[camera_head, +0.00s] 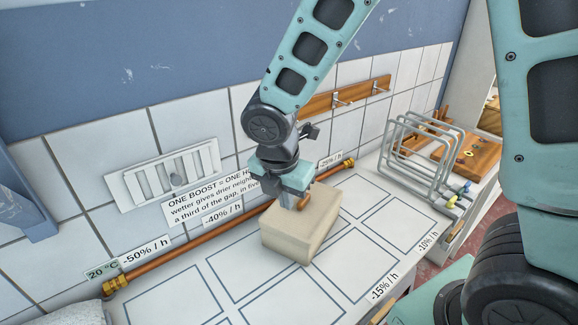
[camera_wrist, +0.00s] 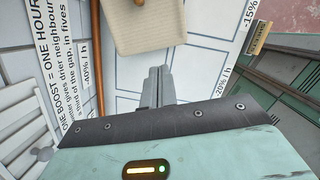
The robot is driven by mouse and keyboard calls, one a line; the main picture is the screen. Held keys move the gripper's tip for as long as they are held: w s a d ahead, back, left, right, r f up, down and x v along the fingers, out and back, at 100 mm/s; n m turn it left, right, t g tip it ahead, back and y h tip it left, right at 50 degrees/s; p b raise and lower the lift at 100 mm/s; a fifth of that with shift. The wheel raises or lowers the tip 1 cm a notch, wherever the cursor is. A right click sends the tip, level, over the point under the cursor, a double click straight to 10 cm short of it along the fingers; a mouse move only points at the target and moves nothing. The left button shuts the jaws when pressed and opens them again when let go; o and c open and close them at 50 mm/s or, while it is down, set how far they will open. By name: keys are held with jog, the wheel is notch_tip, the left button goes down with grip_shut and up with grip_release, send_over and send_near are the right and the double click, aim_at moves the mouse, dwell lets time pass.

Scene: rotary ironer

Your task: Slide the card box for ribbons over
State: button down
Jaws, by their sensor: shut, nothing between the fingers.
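The card box (camera_head: 294,242) is a plain beige block on the white marked counter, below my gripper in the head view. It also fills the top middle of the wrist view (camera_wrist: 155,32). A short orange-brown rod shows at its top (camera_head: 303,203). My gripper (camera_head: 292,200) points down at the box; its closed, empty fingers show in the wrist view (camera_wrist: 158,72), just short of the box's near edge. In the head view the fingertips are hard to make out. I cannot tell whether they touch the box.
The counter (camera_head: 170,297) has blue outlined cells, with free room left and front of the box. A copper pipe (camera_head: 210,242) runs along the tiled wall. A wire rack (camera_head: 421,150) and a wooden board (camera_head: 475,160) stand at the right. A white vent (camera_head: 165,175) is on the wall.

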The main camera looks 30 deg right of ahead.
jog(key=w+r+n, duration=0.1)
jog(key=w, duration=0.1)
jog(key=p, duration=0.1)
send_near(298, 213)
jog(key=s+a+f, duration=0.1)
jog(key=f, duration=0.1)
jog(key=s+a+f, duration=0.1)
jog(key=f, duration=0.1)
jog(key=shift+s+a, duration=0.1)
jog(key=shift+a, duration=0.25)
jog(key=w+d+p, duration=0.2)
jog(key=shift+d+f, duration=0.1)
jog(key=shift+d, duration=0.15)
jog(key=shift+w+d+f, duration=0.15)
jog(key=shift+w+d, duration=0.2)
jog(key=shift+d, duration=0.05)
